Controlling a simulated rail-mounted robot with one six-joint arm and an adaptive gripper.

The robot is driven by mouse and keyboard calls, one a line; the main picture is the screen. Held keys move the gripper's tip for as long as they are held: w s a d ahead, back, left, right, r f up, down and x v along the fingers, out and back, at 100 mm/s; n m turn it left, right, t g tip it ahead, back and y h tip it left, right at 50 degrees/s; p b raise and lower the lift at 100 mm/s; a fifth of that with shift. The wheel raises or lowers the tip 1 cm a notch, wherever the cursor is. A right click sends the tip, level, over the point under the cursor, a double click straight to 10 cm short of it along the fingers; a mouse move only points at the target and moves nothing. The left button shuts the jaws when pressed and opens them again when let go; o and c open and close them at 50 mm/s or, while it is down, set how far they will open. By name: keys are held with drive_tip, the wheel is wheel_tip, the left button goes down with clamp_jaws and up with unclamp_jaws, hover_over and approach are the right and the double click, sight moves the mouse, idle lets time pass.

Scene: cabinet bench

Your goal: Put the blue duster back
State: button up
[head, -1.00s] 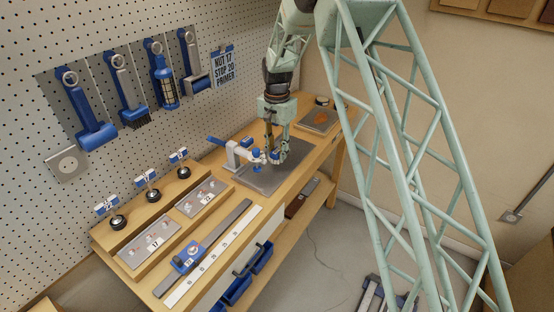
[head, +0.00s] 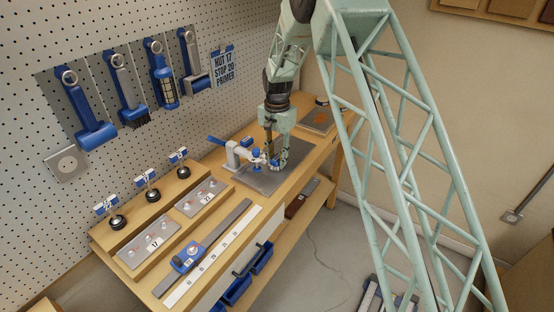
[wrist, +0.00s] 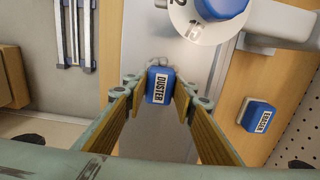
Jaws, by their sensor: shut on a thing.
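The blue duster (wrist: 159,86) with a white "DUSTER" label is between the fingertips of my gripper (wrist: 160,92) in the wrist view. Both fingertips press its sides. In the head view my gripper (head: 276,158) is low over the grey metal plate (head: 266,182) on the bench, beside the white clamp fixture. The duster is mostly hidden by the fingers there. I cannot tell whether the duster touches the plate.
The white clamp fixture (head: 233,153) with a blue handle stands just left of my gripper. A second blue labelled block (wrist: 258,117) lies on wood nearby. Blue tools (head: 91,125) hang on the pegboard. Gauges, numbered plates and a long ruler (head: 215,257) occupy the bench's near end.

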sight(277, 158)
drive_tip(key=shift+f, duration=0.1)
drive_tip(key=o, duration=0.8)
wheel_tip(277, 158, up, 12)
drive_tip(key=shift+r+p, duration=0.15)
drive_tip(key=shift+p, duration=0.35)
idle(0.9)
